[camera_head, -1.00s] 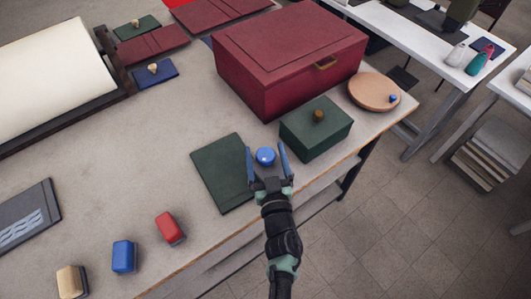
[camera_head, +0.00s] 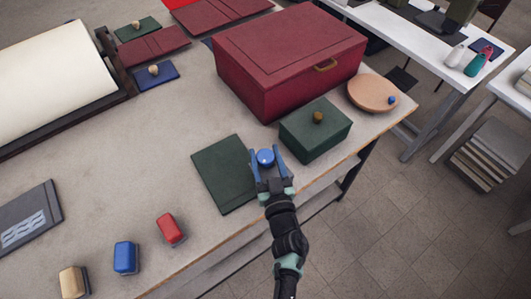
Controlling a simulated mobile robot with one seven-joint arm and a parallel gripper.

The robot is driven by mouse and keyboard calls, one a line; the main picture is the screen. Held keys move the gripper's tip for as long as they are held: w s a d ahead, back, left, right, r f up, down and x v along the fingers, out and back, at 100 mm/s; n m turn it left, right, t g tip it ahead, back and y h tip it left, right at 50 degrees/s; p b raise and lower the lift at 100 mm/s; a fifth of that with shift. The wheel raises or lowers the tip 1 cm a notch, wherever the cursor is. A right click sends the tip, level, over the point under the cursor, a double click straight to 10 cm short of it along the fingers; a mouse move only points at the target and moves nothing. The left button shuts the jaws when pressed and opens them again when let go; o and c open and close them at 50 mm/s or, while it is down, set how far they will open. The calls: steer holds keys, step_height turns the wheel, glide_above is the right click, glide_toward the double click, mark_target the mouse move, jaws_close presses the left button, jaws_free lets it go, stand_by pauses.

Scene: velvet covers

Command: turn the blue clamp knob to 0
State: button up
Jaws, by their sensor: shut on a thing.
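The blue clamp knob (camera_head: 265,157) is a round blue knob near the table's front edge, between a flat dark green cover and a green box. My gripper (camera_head: 267,158) reaches in from the front, with one finger on each side of the knob. Its fingers are shut on the knob. The knob's scale and any 0 mark cannot be made out, and its base is hidden by the gripper.
The dark green cover (camera_head: 222,173) lies just left of my gripper. The green box (camera_head: 315,130) with a brass knob stands close on the right. A large red box (camera_head: 290,55) stands behind. Red (camera_head: 170,229) and blue (camera_head: 125,257) blocks sit at the front left.

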steer(key=n+y+p, duration=0.1)
steer(key=y, duration=0.1)
steer(key=shift+d+r+n+g+y, duration=0.1)
steer(key=shift+d+n+g+y, duration=0.05)
steer(key=shift+n+g+y, duration=0.2)
steer(key=n+g+y, duration=0.1)
steer(key=n+g+y+b, duration=0.1)
steer(key=y, duration=0.1)
steer(key=shift+f+n+y, duration=0.25)
steer(key=shift+f+n, duration=0.05)
steer(key=shift+n, duration=0.05)
steer(key=n+g+y+b, duration=0.3)
steer(key=b, duration=0.1)
steer(key=shift+f, duration=0.1)
steer(key=shift+n+g+y+b, duration=0.7)
steer(key=shift+g+y+b, duration=0.1)
steer(key=shift+g+b, duration=0.3)
steer(key=shift+r, duration=0.25)
steer(key=o, duration=1.3)
steer(key=shift+a, duration=0.2)
steer(key=shift+o, duration=0.2)
